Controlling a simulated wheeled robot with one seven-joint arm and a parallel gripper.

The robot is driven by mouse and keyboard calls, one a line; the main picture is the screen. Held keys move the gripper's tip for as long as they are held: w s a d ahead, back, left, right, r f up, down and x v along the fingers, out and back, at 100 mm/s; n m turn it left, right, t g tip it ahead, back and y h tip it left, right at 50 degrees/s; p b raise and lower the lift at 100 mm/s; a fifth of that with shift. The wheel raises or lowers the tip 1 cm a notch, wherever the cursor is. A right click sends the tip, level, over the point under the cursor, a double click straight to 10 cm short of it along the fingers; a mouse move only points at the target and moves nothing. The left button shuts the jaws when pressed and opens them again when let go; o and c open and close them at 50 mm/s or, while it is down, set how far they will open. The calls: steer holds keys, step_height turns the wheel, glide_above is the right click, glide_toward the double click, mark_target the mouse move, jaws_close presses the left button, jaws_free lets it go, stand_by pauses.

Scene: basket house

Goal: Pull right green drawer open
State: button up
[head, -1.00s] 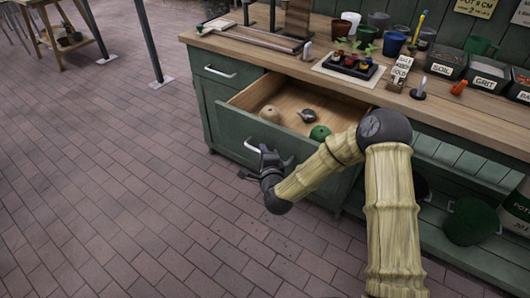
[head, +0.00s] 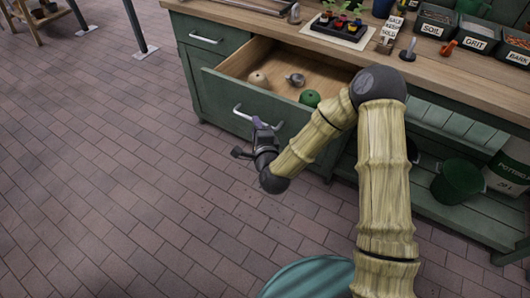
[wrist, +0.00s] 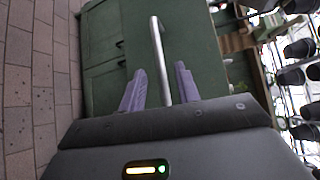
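The right green drawer (head: 225,94) is pulled well out of the workbench, its wooden inside showing. A tan round item (head: 257,79), a small grey item (head: 295,79) and a green round item (head: 310,98) lie in it. Its silver bar handle (head: 240,112) is on the front and also shows in the wrist view (wrist: 157,45). My gripper (head: 258,124) is at the handle. In the wrist view my gripper (wrist: 161,84) has its purple fingers apart, with the bar between them and gaps on both sides.
A closed green drawer (head: 213,45) is to the left. The wooden worktop (head: 290,40) holds a seedling tray (head: 337,25) and labelled bins (head: 433,22). A green bucket (head: 457,182) stands on the lower shelf. The brick floor (head: 120,190) is clear at left.

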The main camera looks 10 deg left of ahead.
steer(key=p+v, duration=0.7)
steer(key=v, duration=0.5)
steer(key=shift+s+p, duration=0.2)
steer(key=shift+p, duration=0.2)
steer(key=shift+d, duration=0.1)
